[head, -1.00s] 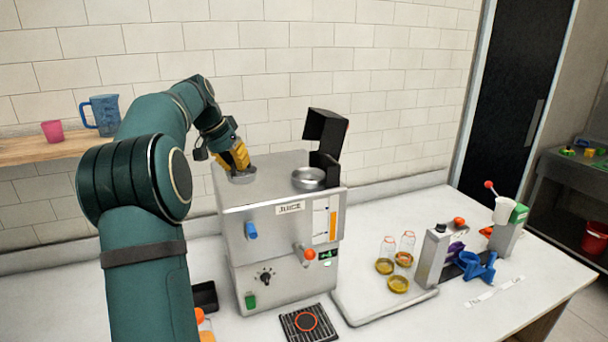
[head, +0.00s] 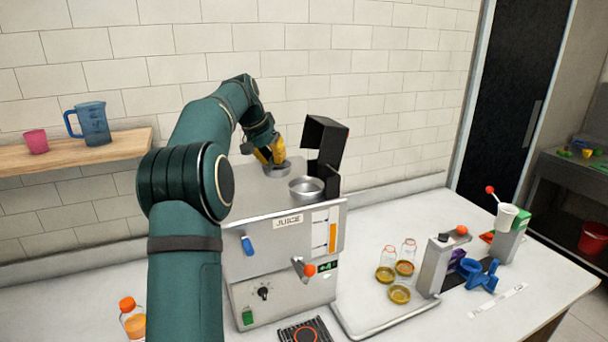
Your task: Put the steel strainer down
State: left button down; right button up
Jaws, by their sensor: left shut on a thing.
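My left gripper (head: 269,155), with yellow fingers, is over the back of the juicer top. It is shut on the small round steel strainer (head: 278,170), which is partly hidden by the fingers. The strainer is just behind and left of the steel round inlet (head: 306,190) on top of the juicer (head: 280,260). I cannot tell whether the strainer touches the juicer top. The black lid (head: 325,143) of the juicer stands open behind the inlet. My right gripper is not in view.
Glass jars (head: 388,262) with yellow lids stand on a tray right of the juicer, beside a grey device (head: 437,262) and blue parts (head: 478,273). An orange-capped bottle (head: 133,322) stands at front left. A shelf (head: 90,152) holds a blue jug (head: 92,124) and pink cup (head: 36,141).

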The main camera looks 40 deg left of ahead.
pick_arm(q)
jog(key=w+d+f, duration=0.1)
jog(key=w, duration=0.1)
jog(key=w+d+f+p, duration=0.1)
jog(key=w, duration=0.2)
jog(key=w+d, duration=0.2)
jog(key=shift+w+f+p, duration=0.15)
jog(key=shift+f+p, duration=0.15)
jog(key=shift+f, duration=0.1)
notch_tip(320, 180, down, 3)
jog(key=shift+f, duration=0.15)
jog(key=shift+w+f, duration=0.2)
jog(key=shift+f, duration=0.25)
jog(key=shift+f, duration=0.15)
jog(key=c, duration=1.1)
grip_release()
jog(key=shift+c, duration=0.2)
